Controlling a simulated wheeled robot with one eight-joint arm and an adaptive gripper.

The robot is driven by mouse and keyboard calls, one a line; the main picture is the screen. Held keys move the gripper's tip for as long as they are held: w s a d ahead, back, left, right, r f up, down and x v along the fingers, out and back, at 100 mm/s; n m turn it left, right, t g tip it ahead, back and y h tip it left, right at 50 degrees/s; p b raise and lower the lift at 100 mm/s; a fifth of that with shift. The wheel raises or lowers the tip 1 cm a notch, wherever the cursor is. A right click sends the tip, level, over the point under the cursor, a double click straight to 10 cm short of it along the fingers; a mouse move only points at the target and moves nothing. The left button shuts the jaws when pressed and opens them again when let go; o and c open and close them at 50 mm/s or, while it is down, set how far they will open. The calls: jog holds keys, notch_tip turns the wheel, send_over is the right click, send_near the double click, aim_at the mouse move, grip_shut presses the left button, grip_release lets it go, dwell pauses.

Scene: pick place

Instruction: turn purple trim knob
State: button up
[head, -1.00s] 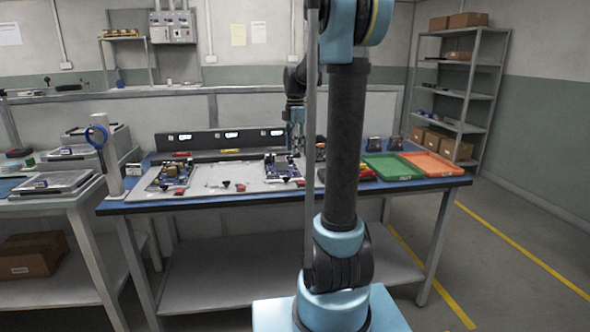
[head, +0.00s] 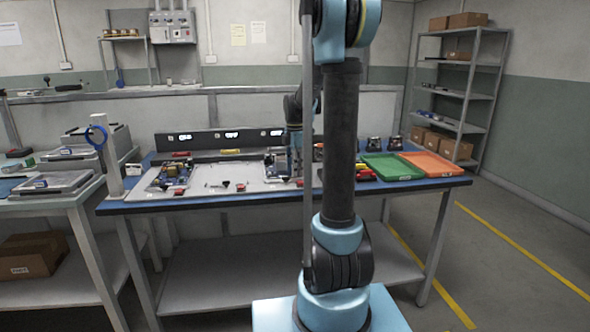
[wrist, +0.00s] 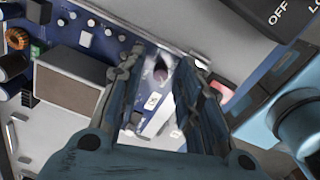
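My gripper (wrist: 160,110) is open, with its two fingers apart and pointing down at a blue circuit board (wrist: 70,45). A small dark purple knob (wrist: 160,73) shows in the gap between the fingers, near the board's edge. The fingers do not appear to touch it, though their exact height above it is hard to tell. In the head view, my gripper (head: 296,168) is low at the right-hand circuit board (head: 274,160) on the workbench; the knob is too small to tell there.
A large boxy component (wrist: 72,85) stands left of the fingers. A dark panel with OFF lettering (wrist: 285,20) is at the upper right. A second board (head: 172,176) lies at the left of the bench (head: 400,189). Green (head: 392,168) and orange (head: 432,164) trays are on the right.

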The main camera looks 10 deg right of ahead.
grip_shut()
